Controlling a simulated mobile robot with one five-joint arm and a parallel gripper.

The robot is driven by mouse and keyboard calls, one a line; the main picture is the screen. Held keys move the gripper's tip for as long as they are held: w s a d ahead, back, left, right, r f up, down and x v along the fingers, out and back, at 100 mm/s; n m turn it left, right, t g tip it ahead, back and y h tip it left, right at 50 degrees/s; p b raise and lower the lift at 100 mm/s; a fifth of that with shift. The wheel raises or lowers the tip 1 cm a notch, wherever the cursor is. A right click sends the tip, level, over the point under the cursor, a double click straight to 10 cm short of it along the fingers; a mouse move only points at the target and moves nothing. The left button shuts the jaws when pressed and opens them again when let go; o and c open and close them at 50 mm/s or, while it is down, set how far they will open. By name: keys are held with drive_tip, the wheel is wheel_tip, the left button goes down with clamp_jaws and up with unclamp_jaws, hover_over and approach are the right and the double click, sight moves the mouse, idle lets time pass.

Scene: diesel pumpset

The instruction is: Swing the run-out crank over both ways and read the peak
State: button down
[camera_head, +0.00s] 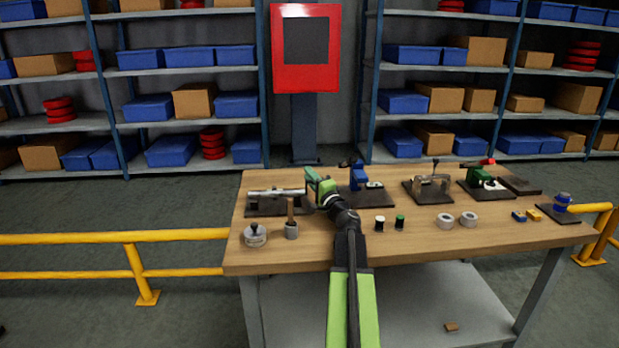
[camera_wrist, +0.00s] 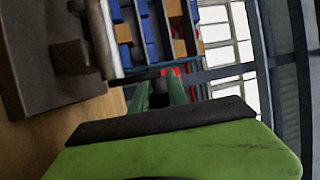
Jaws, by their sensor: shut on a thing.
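The run-out fixture, a pale metal shaft (camera_head: 277,192) held level over a dark base plate (camera_head: 262,210), is at the left end of the bench. The shaft (camera_wrist: 103,38) and the plate (camera_wrist: 30,85) also fill the left of the wrist view. My gripper (camera_head: 311,180) is at the shaft's right end. In the wrist view its green fingers (camera_wrist: 160,92) are closed around a small dark piece, the run-out crank's grip (camera_wrist: 160,82). Most of the crank is hidden by my gripper. No dial reading can be made out.
A round silver part (camera_head: 255,236) and a grey cup with a wooden handle (camera_head: 291,229) stand in front of the fixture. A blue device (camera_head: 358,180) stands just right of my gripper. Other fixtures, rings and small cans are further right. Yellow rails (camera_head: 110,238) flank the bench (camera_head: 320,250).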

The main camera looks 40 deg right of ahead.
drive_tip(key=shift+d, duration=0.4)
drive_tip(key=shift+w+d+r+g+p, duration=0.15)
drive_tip(key=shift+g+p, duration=0.25)
drive_tip(key=shift+p, duration=0.25)
drive_tip(key=m+g+p, duration=0.1)
drive_tip(key=p, duration=0.2)
drive_tip(key=w+d+f+g+y+p, duration=0.1)
drive_tip(key=g+p, duration=0.1)
drive_tip(key=p, duration=0.1)
drive_tip(key=f+m+g+y+p, duration=0.1)
drive_tip(key=g+p, duration=0.1)
drive_tip(key=p, duration=0.1)
drive_tip(key=shift+w+d+m+p, duration=0.25)
drive_tip(key=shift+w+m+p, duration=0.05)
drive_tip(key=shift+p, duration=0.1)
drive_tip(key=shift+w+f+m+g+y+p, duration=0.1)
drive_tip(key=shift+f+m+g+y+p, duration=0.25)
drive_tip(key=shift+f+g+p, duration=0.55)
drive_tip(key=shift+r, duration=0.1)
